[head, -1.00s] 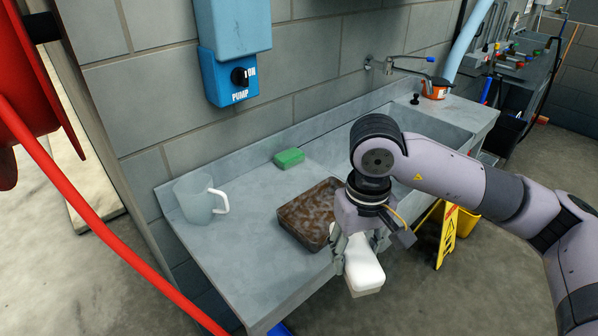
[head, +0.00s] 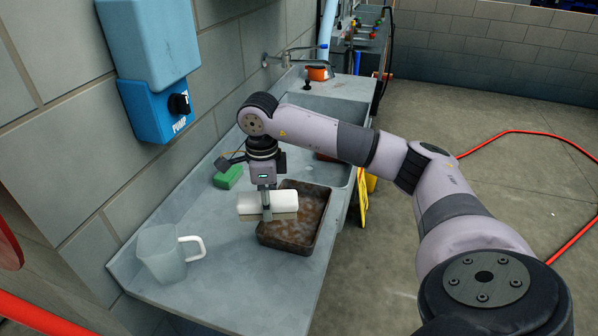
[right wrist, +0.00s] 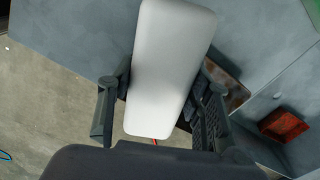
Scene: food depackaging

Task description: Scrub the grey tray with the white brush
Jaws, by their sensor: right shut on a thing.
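The grey tray (head: 318,212) lies on the counter in front of the sink, its inside covered with brown grime. My right gripper (head: 266,208) is shut on the white brush (head: 282,201). The brush is level and overlaps the tray's left part in the head view; I cannot tell if it touches the tray. In the right wrist view the brush (right wrist: 172,65) sits between the fingers (right wrist: 160,108), with part of the brown tray (right wrist: 230,86) behind it. My left gripper is not in view.
A clear jug (head: 163,255) with a white handle stands at the counter's near left. A green sponge (head: 229,177) lies by the wall. A blue pump dispenser (head: 155,108) hangs above. The sink (head: 335,118) is behind my arm. The counter between jug and tray is bare.

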